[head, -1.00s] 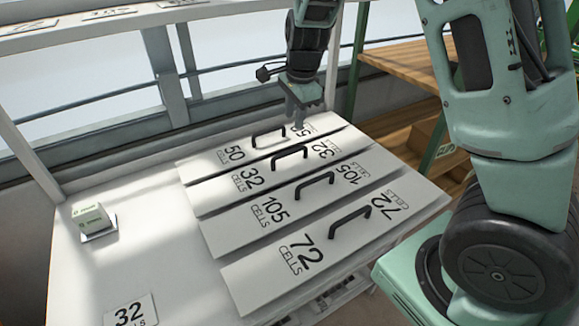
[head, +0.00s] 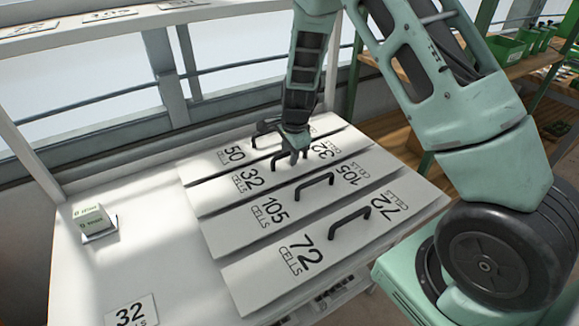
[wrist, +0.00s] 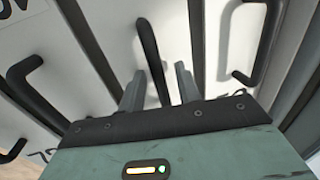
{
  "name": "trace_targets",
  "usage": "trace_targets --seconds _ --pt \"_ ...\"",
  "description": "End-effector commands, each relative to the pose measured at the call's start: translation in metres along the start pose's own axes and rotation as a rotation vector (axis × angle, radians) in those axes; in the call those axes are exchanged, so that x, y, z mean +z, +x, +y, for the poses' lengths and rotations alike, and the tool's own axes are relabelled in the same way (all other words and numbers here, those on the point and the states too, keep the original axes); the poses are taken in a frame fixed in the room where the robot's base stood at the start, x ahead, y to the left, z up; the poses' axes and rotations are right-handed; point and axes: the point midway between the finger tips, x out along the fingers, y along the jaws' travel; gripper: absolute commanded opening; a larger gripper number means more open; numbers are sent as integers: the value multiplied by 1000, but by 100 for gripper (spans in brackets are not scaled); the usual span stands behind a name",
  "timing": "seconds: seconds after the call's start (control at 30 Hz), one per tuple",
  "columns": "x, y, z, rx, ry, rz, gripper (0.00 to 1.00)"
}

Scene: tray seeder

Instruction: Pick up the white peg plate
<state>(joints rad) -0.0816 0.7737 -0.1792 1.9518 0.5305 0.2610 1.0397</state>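Several white peg plates lie side by side on the white table, each with a black handle and printed cell numbers. My gripper (head: 291,158) is low over the middle of the 32 plate (head: 217,195), at its handle. In the wrist view my gripper (wrist: 158,85) is open, with one grey finger on each side of that black handle (wrist: 149,48). A gap shows between handle and fingers. The 32 plate (wrist: 118,28) lies flat under them. In the head view my gripper hides most of this handle.
The 50 plate (head: 208,164) lies behind, the 105 plate (head: 228,226) and 72 plate (head: 258,284) in front, their handles standing up. A small box (head: 92,219) and a 32 card (head: 130,311) are at the left. A rail and shelf run behind the table.

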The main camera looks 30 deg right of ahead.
Motion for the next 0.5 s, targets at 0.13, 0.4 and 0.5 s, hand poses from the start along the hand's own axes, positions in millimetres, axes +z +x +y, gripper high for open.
trace_targets --seconds 0.13,0.4,0.5 --pt "0 6 0 -1 0 0 33" --pt "0 5 0 -1 0 0 0" --pt "0 5 0 -1 0 0 0"
